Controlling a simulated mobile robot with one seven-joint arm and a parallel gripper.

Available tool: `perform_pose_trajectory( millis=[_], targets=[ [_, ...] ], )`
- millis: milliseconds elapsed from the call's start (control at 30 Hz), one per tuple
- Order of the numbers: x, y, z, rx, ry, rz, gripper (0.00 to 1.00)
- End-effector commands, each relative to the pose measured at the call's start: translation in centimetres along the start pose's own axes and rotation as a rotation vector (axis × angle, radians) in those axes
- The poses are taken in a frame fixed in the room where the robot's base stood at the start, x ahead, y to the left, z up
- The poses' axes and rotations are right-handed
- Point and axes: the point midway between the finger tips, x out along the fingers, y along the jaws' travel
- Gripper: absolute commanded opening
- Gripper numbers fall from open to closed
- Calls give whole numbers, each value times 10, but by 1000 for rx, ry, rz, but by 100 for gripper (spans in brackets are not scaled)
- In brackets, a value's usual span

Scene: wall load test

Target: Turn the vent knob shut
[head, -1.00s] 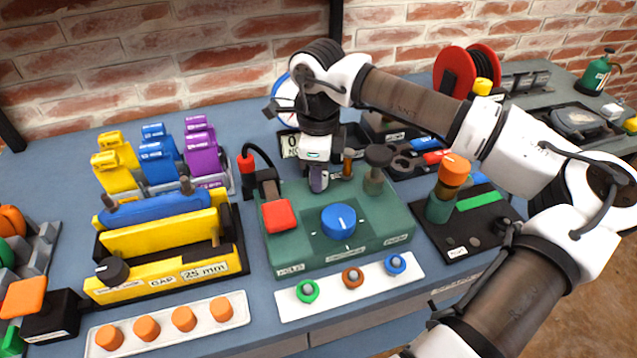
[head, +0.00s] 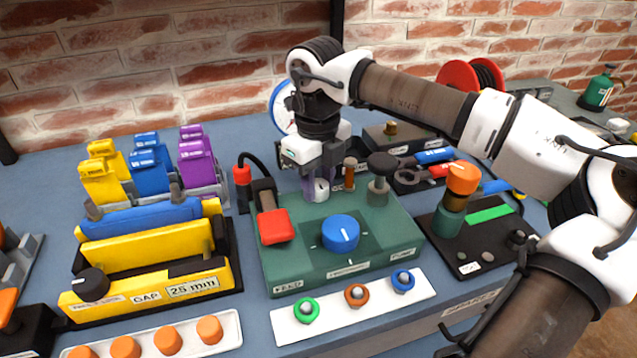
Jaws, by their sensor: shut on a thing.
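The green control box (head: 290,262) stands on the blue-grey bench in the middle of the head view. On it are a red-handled lever (head: 276,226), a blue dial with a white mark (head: 341,233), a brass-coloured post (head: 349,175) and a dark round-topped knob (head: 383,163) on a grey-green stem. The labels are too small to tell which is the vent knob. My gripper (head: 317,188) points down at the back of the box, left of the brass post. It is shut on a small pale fitting, mostly hidden between the fingers. The dark knob stands apart, to the right.
A yellow gap fixture (head: 150,290) stands left, with yellow, blue and purple blocks behind. A white strip (head: 330,322) with three coloured rings lies in front. A black board (head: 480,250) with an orange-topped post (head: 462,178) stands right. A white-faced gauge (head: 283,108) is behind my wrist.

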Motion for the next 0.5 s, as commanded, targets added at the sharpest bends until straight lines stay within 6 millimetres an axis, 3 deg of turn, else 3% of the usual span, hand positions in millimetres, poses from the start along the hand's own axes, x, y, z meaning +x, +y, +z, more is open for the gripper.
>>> perform_pose_trajectory(
  millis=[467, 500],
  targets=[
    [0, 0, 0, 14, 2, -1, 9],
    [0, 0, 0, 14, 2, -1, 36]
  ],
)
